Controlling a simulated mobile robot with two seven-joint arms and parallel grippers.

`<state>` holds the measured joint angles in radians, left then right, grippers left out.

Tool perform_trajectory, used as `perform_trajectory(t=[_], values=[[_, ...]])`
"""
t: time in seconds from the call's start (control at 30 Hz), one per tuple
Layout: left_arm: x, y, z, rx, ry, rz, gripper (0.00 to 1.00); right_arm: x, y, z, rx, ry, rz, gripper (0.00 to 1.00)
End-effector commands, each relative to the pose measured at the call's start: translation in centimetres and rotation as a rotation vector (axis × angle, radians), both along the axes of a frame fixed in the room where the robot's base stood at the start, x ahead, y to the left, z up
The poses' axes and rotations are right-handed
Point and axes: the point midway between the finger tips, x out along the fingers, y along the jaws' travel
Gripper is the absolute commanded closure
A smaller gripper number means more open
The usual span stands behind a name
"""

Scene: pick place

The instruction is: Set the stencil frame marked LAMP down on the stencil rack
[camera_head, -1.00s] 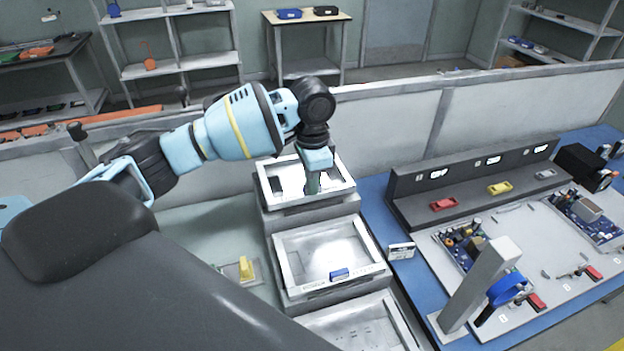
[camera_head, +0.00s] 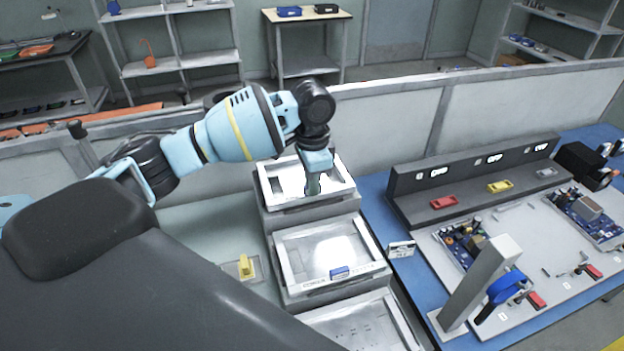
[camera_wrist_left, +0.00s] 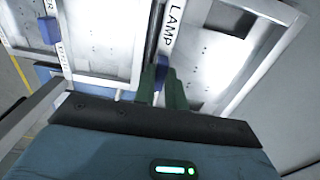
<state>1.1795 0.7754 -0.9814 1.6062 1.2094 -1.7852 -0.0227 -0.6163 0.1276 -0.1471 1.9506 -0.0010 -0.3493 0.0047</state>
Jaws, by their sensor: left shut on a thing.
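The LAMP stencil frame (camera_head: 263,186) is a pale rectangular frame at the top, rear step of the grey stepped stencil rack (camera_head: 309,215). In the left wrist view its LAMP label shows on the near rim (camera_wrist_left: 172,30), beside a blue grip tab (camera_wrist_left: 161,72). My left gripper (camera_head: 313,186) points down at the frame's front rim. Its green fingers (camera_wrist_left: 162,92) are shut on the blue tab. The frame looks level and at the top step; I cannot tell whether it touches the rack or hovers slightly. My right gripper is not in view.
Another framed stencil (camera_head: 283,262) with a blue tab (camera_head: 339,273) lies on the middle step, and another (camera_head: 390,307) on the lowest. A yellow object (camera_head: 246,267) sits left of the rack. Right is a blue bench (camera_head: 375,200) with a grey post (camera_head: 480,285). A low partition (camera_head: 385,130) stands behind.

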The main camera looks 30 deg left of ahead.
Motion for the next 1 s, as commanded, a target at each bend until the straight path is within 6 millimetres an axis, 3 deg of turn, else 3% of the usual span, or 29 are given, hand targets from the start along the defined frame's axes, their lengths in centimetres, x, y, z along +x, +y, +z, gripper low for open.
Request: perform_trajectory(t=[1.0], values=[[0.02, 0.01, -0.72, -0.001, -0.002, 0.000, 1.00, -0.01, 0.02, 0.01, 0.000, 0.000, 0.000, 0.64]])
